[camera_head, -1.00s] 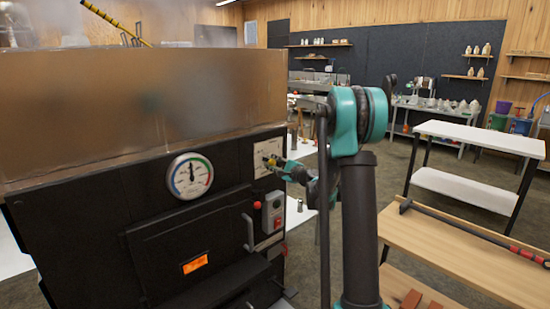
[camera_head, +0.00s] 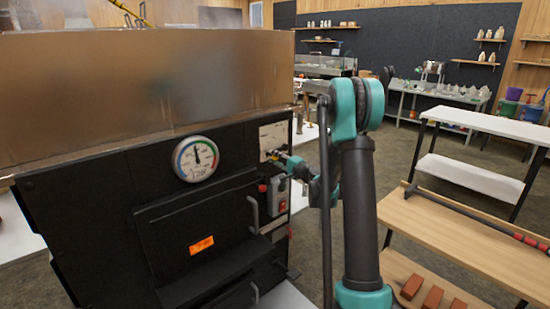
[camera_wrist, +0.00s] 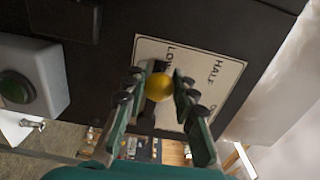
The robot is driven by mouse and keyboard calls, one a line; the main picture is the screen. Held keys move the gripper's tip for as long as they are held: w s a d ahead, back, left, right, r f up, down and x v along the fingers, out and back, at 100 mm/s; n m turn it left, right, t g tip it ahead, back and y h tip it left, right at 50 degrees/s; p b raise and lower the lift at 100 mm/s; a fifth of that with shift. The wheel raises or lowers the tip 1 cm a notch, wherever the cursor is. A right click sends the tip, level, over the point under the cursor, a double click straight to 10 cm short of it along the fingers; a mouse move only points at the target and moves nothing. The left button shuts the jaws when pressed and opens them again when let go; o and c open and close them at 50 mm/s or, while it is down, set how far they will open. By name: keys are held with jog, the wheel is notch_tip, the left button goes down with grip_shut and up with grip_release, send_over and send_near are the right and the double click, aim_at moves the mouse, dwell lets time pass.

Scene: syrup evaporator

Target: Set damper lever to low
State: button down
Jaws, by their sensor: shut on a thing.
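The damper lever's yellow ball knob (camera_wrist: 158,88) sits between the two fingers of my gripper (camera_wrist: 157,79) in the wrist view. The fingers are shut on it. Behind it is a pale label plate (camera_wrist: 205,62) reading LOW and HALF, with a third word mostly hidden by a finger. The knob is beside the end of the word LOW; the lever's shaft is mostly hidden. In the head view, my gripper (camera_head: 273,156) is at the lower part of the plate (camera_head: 273,133), on the evaporator's black front (camera_head: 100,190).
A round gauge (camera_head: 196,159) and a firebox door with a handle (camera_head: 251,208) are left of the plate. A switch box (camera_head: 278,193) with a red button is just below my gripper.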

jog(key=shift+d, duration=0.1)
jog(key=c, duration=1.2)
grip_release()
jog(key=v, duration=1.2)
jog(key=shift+s, duration=0.1)
